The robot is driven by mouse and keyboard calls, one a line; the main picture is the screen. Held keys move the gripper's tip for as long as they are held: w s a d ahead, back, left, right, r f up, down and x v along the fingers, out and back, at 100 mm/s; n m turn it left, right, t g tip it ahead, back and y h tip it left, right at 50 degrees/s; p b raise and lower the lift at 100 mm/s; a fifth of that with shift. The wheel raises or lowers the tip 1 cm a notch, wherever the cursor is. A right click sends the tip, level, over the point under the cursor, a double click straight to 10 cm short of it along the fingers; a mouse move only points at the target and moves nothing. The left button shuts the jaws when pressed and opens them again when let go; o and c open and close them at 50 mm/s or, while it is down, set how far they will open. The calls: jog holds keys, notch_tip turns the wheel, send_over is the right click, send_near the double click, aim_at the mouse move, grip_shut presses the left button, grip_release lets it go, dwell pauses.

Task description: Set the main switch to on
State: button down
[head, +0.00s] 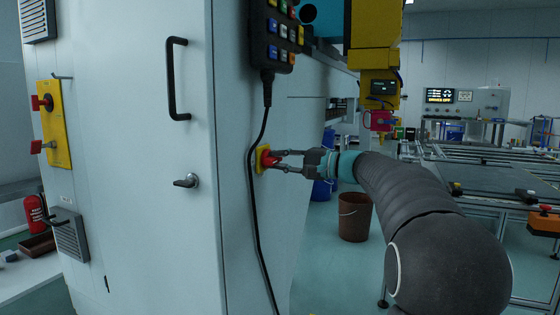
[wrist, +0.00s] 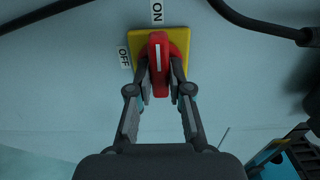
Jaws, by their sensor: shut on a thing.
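The main switch is a red knob (head: 267,158) on a yellow plate (head: 258,160), on the side face of the white cabinet. In the wrist view the red knob (wrist: 159,62) stands in front of its yellow plate (wrist: 136,42). Its white line is upright and points at the ON label (wrist: 157,11). The OFF label (wrist: 124,58) is left of the plate. My gripper (head: 278,160) reaches the knob from the right. In the wrist view my gripper (wrist: 160,88) is shut on the knob, one finger on each side. The fingers cover the knob's lower sides.
A black cable (head: 256,200) hangs from a keypad pendant (head: 273,35) just left of the switch. The cabinet's front has a door handle (head: 177,80) and a latch (head: 187,181). A brown bucket (head: 355,217) stands on the floor behind my arm.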

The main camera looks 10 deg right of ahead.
jog(key=c, duration=1.1)
grip_release()
jog(key=v, duration=1.2)
jog(key=shift+d, duration=0.1)
jog(key=shift+w, duration=0.1)
